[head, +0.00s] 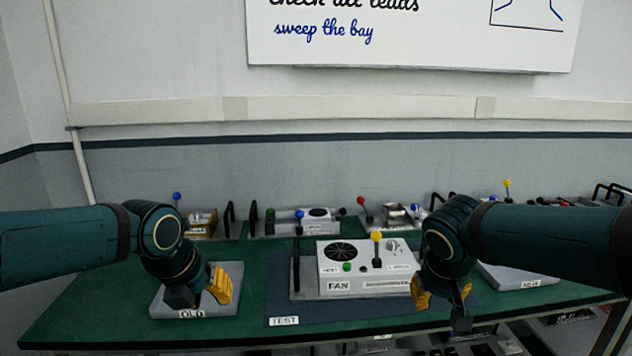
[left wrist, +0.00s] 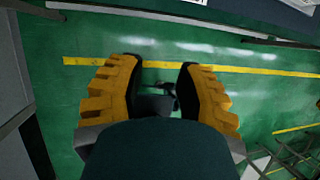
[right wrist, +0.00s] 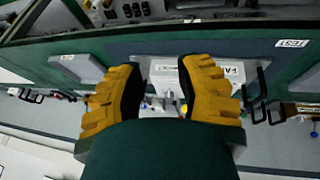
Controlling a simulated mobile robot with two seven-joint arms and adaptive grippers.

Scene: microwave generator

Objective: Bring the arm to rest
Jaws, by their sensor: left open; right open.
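My left gripper (head: 208,290) hangs over the grey pad marked OLD at the left of the bench. In the left wrist view its yellow fingers (left wrist: 155,88) stand apart with nothing between them, above a green floor. My right gripper (head: 440,290) hangs at the right of the white FAN unit (head: 368,268) and hides part of its right side. In the right wrist view its yellow fingers (right wrist: 158,85) are apart, with the FAN unit (right wrist: 205,70) behind them. I cannot see the gripper touching the unit.
The green bench (head: 90,312) carries the OLD pad (head: 160,307), a dark TEST mat (head: 283,310) and a second grey pad (head: 520,283) at right. Several units with coloured knobs and black handles stand along the back. A shelf with parts lies below the front edge.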

